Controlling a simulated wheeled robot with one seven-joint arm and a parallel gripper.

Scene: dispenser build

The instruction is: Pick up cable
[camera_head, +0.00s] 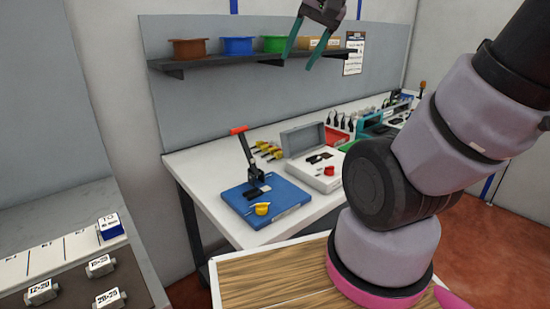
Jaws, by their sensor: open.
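My gripper (298,60) hangs at the top centre, with its two teal fingers apart and nothing between them. It appears in front of the back wall panel and partly overlaps the shelf. I cannot make out a cable for certain. My arm hides part of the workbench at the right.
A white workbench (200,160) carries a blue plate (284,198) with a red-handled lever press (248,155) and a yellow piece (262,209). Behind stand a grey open case (302,139) and yellow-handled items (269,149). Labelled blocks (101,266) lie at lower left.

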